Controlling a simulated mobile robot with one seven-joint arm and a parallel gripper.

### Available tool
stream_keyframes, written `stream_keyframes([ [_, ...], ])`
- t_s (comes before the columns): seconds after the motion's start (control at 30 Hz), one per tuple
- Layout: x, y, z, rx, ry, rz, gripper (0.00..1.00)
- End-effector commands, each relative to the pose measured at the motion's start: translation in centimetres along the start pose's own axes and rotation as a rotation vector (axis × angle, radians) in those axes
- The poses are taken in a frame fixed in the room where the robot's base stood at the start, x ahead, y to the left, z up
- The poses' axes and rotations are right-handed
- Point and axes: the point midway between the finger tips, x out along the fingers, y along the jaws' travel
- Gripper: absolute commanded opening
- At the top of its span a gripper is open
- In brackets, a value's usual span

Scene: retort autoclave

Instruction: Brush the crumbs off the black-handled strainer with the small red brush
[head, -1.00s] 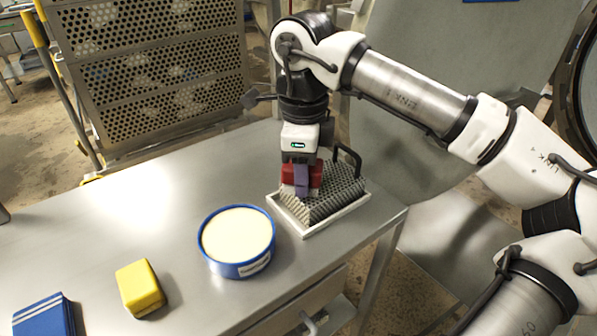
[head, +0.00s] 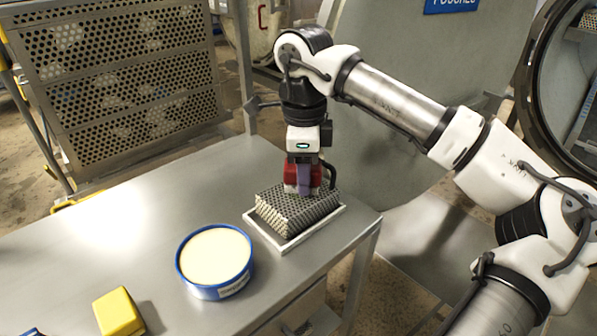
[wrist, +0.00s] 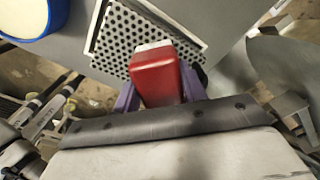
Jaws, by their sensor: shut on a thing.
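My gripper (head: 304,178) is shut on the small red brush, which shows between the purple fingers in the wrist view (wrist: 156,78). The brush's pale bristle end points down at the strainer. The strainer (head: 290,212) is a grey perforated block-like mesh lying in a white tray (head: 284,247) near the table's right end. Its black handle (head: 329,174) rises at the far right side, partly behind my gripper. The brush is over the strainer's far part; I cannot tell whether the bristles touch it. I cannot make out crumbs on the mesh.
A blue round tub (head: 215,262) with a cream top stands left of the tray. A yellow block (head: 118,312) lies nearer the front left. The table (head: 110,235) is bare at the back left. A perforated metal rack (head: 115,80) stands behind it.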

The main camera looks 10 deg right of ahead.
Motion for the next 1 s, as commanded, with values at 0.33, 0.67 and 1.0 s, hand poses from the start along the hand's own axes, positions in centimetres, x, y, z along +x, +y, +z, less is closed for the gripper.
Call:
stream_keyframes([
  [0.33, -0.1, 1.3, 1.2, 0.005, 0.004, -0.004, 0.20],
  [0.67, -0.3, 2.6, 2.6, 0.005, 0.002, -0.004, 0.20],
  [1.0, -0.1, 4.5, 4.5, 0.002, 0.003, -0.004, 0.20],
])
